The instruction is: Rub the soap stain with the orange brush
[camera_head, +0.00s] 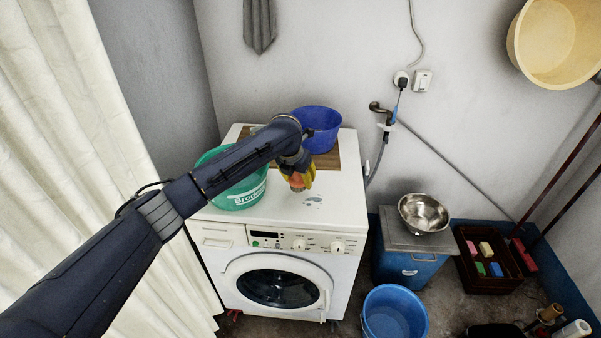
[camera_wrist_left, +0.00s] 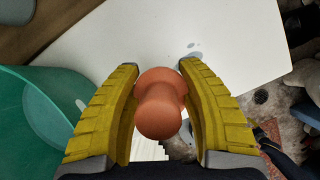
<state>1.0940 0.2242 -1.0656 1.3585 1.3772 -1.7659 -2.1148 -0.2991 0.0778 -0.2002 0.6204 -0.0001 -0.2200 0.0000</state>
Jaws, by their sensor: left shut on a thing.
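My left gripper (camera_head: 301,179) is over the white washing machine top (camera_head: 336,205), its yellow fingers shut on the orange brush (camera_head: 296,183). In the left wrist view the fingers of the gripper (camera_wrist_left: 158,95) grip the brush's round orange handle (camera_wrist_left: 158,105) from both sides. The soap stain (camera_head: 314,200) is a small greyish patch on the machine top, just right of the brush. It also shows in the left wrist view (camera_wrist_left: 194,54), beyond the handle. The bristles are hidden, so I cannot tell whether they touch the top. My right gripper is not in view.
A green tub (camera_head: 238,196) stands close left of the gripper, partly behind my arm. A blue basin (camera_head: 318,127) stands at the back on a wooden board (camera_head: 328,161). The right front of the machine top is clear. A steel bowl (camera_head: 423,213) sits right of the machine.

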